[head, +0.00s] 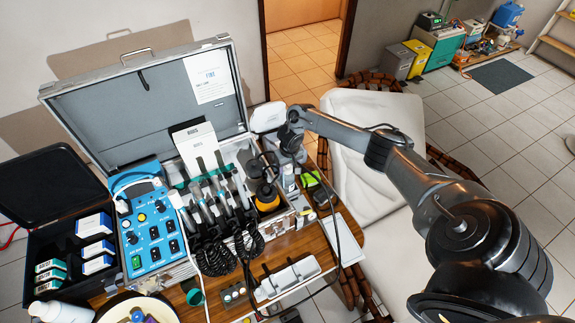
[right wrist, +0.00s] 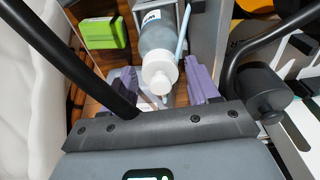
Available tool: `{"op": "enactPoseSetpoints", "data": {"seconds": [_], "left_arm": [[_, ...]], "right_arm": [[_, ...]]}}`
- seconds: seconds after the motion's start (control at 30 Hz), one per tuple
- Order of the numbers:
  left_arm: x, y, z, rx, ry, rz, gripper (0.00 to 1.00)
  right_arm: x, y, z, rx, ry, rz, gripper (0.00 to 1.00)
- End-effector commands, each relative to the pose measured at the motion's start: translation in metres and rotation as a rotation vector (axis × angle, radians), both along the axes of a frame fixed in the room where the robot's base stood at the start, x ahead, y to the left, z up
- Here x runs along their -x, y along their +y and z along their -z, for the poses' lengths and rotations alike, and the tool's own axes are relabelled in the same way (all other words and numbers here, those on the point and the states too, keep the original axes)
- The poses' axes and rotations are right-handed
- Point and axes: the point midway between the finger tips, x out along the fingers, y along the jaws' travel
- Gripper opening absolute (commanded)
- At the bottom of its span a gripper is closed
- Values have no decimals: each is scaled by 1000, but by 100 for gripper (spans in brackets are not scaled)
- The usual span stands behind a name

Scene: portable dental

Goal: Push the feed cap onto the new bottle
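A clear bottle with a white, nozzle-like top (right wrist: 160,72) stands in the right wrist view; in the head view the bottle (head: 289,183) is small, just below my right gripper (head: 291,148). In the wrist view my right gripper (right wrist: 165,86) is open, its two purple-padded fingers apart on either side of the white top. I see no contact. A dark cylindrical piece (right wrist: 262,95) with a black tube is to the right of the fingers; I cannot tell whether it is the feed cap. My left gripper is not in view.
An open metal case (head: 140,105) holds handpieces with coiled black cords and an orange bottle (head: 267,201). A green box (right wrist: 104,33) lies left of the clear bottle. Black tubes loop close around my right gripper. A white tray (head: 342,238) lies at the table's right edge.

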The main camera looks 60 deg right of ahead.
Motion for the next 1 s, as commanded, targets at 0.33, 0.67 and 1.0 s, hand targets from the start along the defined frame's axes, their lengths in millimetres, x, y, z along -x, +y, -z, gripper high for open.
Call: {"op": "enactPoseSetpoints", "data": {"seconds": [0.33, 0.67, 1.0], "left_arm": [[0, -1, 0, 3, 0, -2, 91], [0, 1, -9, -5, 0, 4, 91], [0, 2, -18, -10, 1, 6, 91]], "right_arm": [[0, 0, -1, 1, -1, 0, 72], [2, 1, -34, 1, -4, -1, 72], [8, 5, -89, 1, -3, -1, 72]]}}
